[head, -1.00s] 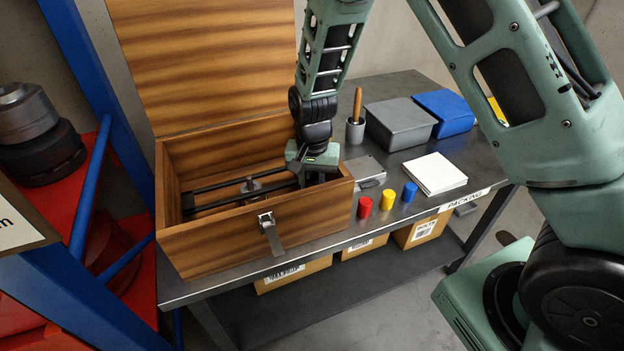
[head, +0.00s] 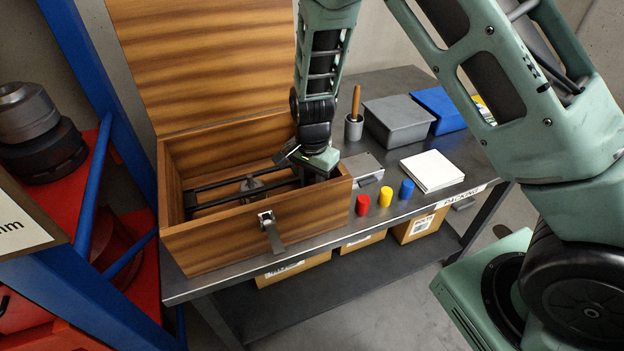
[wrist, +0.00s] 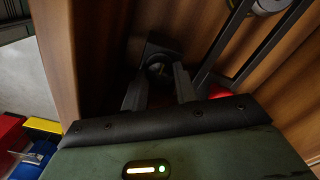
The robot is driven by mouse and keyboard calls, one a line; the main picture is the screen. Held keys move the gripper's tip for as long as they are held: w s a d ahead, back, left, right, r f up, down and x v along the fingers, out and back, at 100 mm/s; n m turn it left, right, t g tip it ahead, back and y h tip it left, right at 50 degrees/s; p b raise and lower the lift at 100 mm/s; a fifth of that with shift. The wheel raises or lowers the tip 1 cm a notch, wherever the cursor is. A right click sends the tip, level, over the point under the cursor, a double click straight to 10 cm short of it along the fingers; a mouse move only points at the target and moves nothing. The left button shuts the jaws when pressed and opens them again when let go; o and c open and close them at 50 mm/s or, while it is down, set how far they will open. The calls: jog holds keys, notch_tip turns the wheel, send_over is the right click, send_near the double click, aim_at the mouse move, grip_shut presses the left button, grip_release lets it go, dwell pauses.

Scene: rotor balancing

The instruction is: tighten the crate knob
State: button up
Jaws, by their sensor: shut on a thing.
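The open wooden crate (head: 215,245) stands on the packing bench, its lid raised at the back. My gripper (head: 312,170) reaches down into the crate's right end. In the wrist view my gripper (wrist: 160,88) has its two dark fingers closed around a small dark knob (wrist: 158,66) near the crate wall. The knob is mostly hidden by the fingers, and in the head view my gripper hides it. Two dark rails (head: 225,198) run along the crate with a metal part (head: 252,187) between them.
A white pad (head: 432,171), a grey box (head: 398,122) and a wood-handled brush or tool (head: 355,118) are also on the bench. A blue-framed rack (head: 95,185) stands close on the left.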

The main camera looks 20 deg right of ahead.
jog(key=o, duration=1)
jog(key=shift+c, duration=0.2)
notch_tip(320, 180, up, 18)
jog(key=b, duration=0.2)
jog(key=shift+f, duration=0.25)
jog(key=s+a+n, duration=0.3)
jog(key=s+n, duration=0.6)
jog(key=s, duration=0.4)
jog(key=s+a+n, duration=0.4)
jog(key=s+n, duration=0.6)
jog(key=s, duration=0.3)
jog(key=shift+s+y, duration=0.3)
jog(key=shift+s, duration=0.05)
